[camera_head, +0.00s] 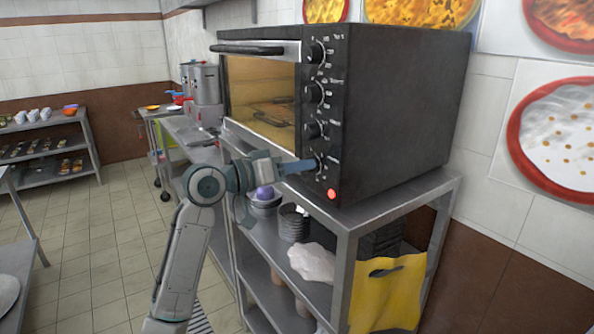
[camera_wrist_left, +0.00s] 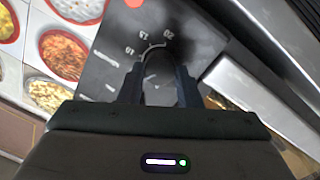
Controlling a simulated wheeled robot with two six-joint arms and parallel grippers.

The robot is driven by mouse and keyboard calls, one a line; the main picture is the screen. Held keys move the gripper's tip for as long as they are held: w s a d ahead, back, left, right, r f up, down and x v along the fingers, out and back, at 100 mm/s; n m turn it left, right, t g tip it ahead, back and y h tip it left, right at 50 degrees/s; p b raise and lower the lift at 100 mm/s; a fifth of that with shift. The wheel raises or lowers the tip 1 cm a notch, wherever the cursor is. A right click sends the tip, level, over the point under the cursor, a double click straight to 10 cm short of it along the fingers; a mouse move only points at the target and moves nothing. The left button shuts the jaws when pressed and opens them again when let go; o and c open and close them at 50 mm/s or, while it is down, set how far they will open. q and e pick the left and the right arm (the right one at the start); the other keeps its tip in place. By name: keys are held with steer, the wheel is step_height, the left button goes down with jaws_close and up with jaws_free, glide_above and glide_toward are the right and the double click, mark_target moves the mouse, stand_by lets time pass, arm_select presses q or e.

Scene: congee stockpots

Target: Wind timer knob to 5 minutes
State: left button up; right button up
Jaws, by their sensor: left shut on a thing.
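The black oven (camera_head: 400,110) stands on a metal shelf unit and has a column of round knobs on its front panel. The timer knob (camera_head: 317,163) is the lowest one, just above a red light (camera_head: 332,194). My left gripper (camera_head: 312,165) reaches it from the left and is shut on it. In the left wrist view the two fingers (camera_wrist_left: 158,88) sit on both sides of the knob (camera_wrist_left: 158,85), with dial numbers such as 10, 15 and 20 around it. The knob's pointer is too dark to read. My right gripper is not in view.
Stockpots (camera_head: 206,83) stand on the counter behind. Tiled floor (camera_head: 100,225) to the left is clear.

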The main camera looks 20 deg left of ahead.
arm_select(q)
steer(key=shift+m, duration=1.1)
steer(key=o, duration=1)
steer(key=shift+c, duration=0.2)
steer(key=shift+b, duration=0.3)
